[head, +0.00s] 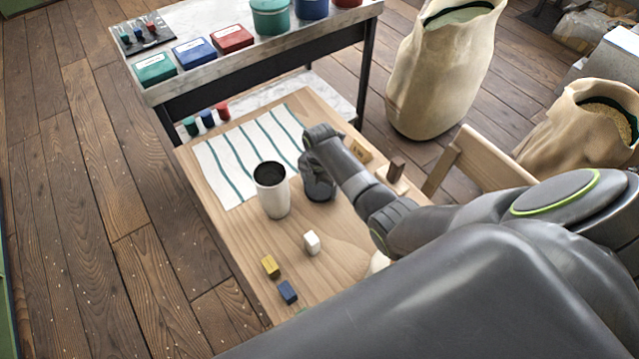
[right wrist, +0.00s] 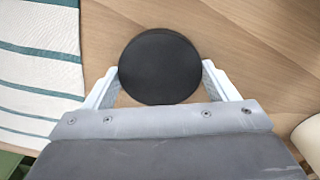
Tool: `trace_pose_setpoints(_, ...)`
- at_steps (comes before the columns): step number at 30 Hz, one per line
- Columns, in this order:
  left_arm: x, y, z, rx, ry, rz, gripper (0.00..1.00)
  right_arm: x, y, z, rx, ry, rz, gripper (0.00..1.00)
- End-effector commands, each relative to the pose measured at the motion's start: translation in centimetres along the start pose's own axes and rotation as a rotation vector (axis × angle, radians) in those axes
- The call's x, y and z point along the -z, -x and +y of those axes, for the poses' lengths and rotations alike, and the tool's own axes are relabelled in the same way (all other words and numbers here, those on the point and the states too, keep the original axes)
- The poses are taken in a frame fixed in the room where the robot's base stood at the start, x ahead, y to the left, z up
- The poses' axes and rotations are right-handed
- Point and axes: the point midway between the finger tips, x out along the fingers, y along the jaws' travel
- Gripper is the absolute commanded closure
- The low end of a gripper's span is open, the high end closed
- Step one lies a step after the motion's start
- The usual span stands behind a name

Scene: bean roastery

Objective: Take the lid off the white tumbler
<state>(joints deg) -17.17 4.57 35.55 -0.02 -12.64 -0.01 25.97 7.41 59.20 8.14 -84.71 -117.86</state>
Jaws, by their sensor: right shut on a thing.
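The white tumbler (head: 272,197) stands upright on the wooden table (head: 345,240), its top open and dark inside. My right gripper (head: 316,172) is just right of the tumbler, pointing down. It is shut on the round black lid (head: 320,190), which is apart from the tumbler. In the right wrist view the lid (right wrist: 160,67) sits between the two fingers of the gripper (right wrist: 160,85). I cannot tell whether the lid touches the table. My left gripper is not in view.
A striped cloth (head: 222,165) lies behind the tumbler. White (head: 312,242), yellow (head: 270,266) and blue (head: 288,291) blocks lie in front. A shelf (head: 270,57) with boxes and tins is beyond. Sacks (head: 440,70) stand at right.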

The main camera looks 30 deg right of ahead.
Motion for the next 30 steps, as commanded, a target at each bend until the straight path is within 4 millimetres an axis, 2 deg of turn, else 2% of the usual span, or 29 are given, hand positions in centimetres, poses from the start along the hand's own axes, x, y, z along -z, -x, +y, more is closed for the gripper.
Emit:
trace_pose_setpoints(9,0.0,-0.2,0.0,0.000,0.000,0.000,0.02,0.0,-0.3,0.1,-0.001,0.000,-0.001,0.48)
trace_pose_setpoints(10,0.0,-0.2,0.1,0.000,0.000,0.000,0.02,0.0,-0.3,0.1,-0.001,0.000,-0.001,0.19)
trace_pose_setpoints(15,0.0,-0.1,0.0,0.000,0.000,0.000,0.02,0.0,-0.2,0.1,-0.001,0.000,-0.001,0.00)
trace_pose_setpoints(25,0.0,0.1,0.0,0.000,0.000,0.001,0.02,0.0,0.5,0.1,-0.002,0.000,-0.001,0.00)
trace_pose_setpoints(30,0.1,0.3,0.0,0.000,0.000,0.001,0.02,-0.1,2.9,0.1,-0.005,0.001,-0.003,0.00)
